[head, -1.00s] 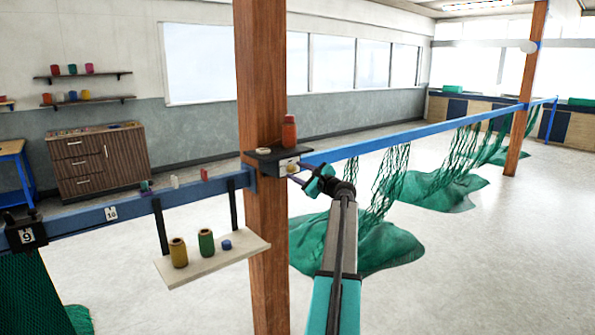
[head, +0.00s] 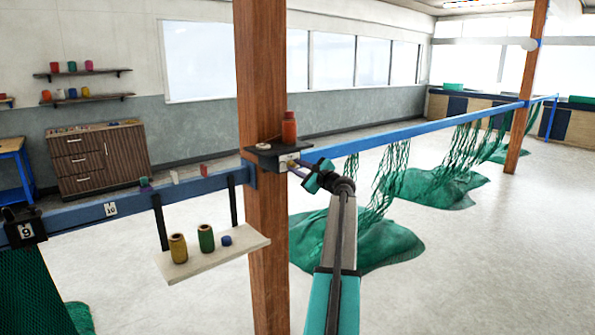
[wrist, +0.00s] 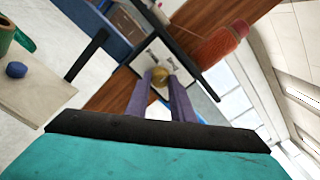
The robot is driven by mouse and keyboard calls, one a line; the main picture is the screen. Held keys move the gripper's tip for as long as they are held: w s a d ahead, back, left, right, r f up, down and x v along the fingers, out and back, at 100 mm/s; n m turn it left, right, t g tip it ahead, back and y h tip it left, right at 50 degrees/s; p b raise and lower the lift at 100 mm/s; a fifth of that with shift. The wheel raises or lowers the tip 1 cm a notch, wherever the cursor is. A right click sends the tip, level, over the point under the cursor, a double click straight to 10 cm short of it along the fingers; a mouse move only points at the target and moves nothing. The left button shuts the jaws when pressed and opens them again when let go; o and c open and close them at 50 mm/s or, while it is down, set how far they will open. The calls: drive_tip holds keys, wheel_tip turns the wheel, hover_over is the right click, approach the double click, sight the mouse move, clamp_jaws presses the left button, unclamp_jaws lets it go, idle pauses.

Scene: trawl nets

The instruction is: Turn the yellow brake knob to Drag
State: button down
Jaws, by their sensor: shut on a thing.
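The yellow brake knob (wrist: 160,74) sits on a white plate (wrist: 150,52) on the front of a small black shelf box, which is fixed to the wooden post. My gripper (wrist: 161,80) has its two purple fingers shut on the knob, one on each side. In the head view my gripper (head: 296,164) reaches the white plate (head: 287,160) from the right, and the fingers cover the knob. The marks on the plate are too small to read, so I cannot tell which setting the knob points to.
A red bottle-like spool (head: 289,128) stands on the black shelf (head: 268,153) just above the knob. A blue rail (head: 420,129) runs past the post with green nets (head: 360,240) hanging behind my arm. A white shelf (head: 215,255) with spools hangs at the lower left.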

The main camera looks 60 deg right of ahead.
drive_tip(key=shift+n+b, duration=0.6)
drive_tip(key=shift+b, duration=0.3)
drive_tip(key=c, duration=1.5)
unclamp_jaws()
drive_tip(key=shift+c, duration=0.2)
drive_tip(key=shift+s, duration=0.1)
drive_tip(key=b+v, duration=0.3)
drive_tip(key=v, duration=1)
drive_tip(key=shift+s+a, duration=0.15)
drive_tip(key=shift+s, duration=0.2)
